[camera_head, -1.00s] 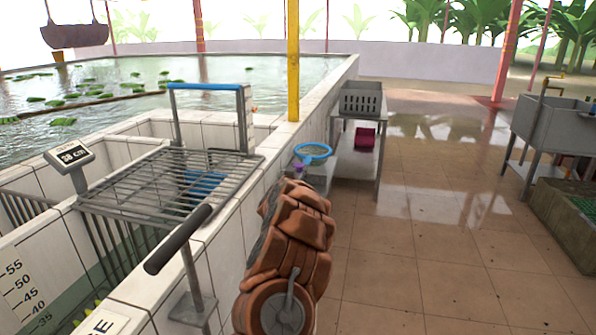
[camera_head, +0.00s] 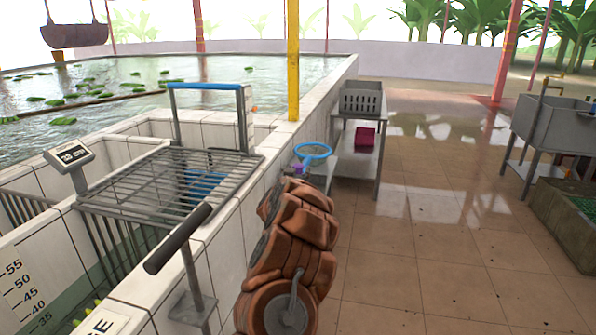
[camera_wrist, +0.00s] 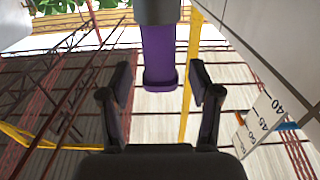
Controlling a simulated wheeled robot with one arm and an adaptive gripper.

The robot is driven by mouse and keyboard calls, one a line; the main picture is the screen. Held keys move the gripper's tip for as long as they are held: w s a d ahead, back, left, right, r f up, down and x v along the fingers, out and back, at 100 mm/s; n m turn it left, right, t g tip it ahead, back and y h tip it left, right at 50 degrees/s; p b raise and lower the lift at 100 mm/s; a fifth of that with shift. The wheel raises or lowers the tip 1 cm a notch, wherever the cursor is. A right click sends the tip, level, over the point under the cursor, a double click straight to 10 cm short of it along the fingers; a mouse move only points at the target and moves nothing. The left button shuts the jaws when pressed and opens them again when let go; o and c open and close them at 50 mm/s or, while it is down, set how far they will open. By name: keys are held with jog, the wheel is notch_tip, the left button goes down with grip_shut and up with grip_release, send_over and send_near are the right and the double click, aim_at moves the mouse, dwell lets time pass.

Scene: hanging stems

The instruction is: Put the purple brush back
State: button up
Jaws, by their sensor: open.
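In the wrist view a purple brush (camera_wrist: 159,55) comes down from a dark block at the top edge. Its lower end lies just ahead of and between the two fingertips of my gripper (camera_wrist: 160,82). The fingers are apart, with a clear gap on each side of the purple part. No bristles can be made out. In the head view a small purple patch (camera_head: 297,168), perhaps the same brush, shows beyond my brown-covered arm, beside a blue hoop (camera_head: 314,151). My gripper is hidden behind my arm there.
A wire rack (camera_head: 165,190) with a blue item sits over the tiled tank on the left. A tiled pool wall runs beside my arm. A grey crate (camera_head: 361,99) stands on a metal table with a magenta item below. Open tiled floor (camera_head: 430,240) lies to the right.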

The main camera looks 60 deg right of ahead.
jog(key=v, duration=1.1)
jog(key=shift+r, duration=0.1)
dwell(1.0)
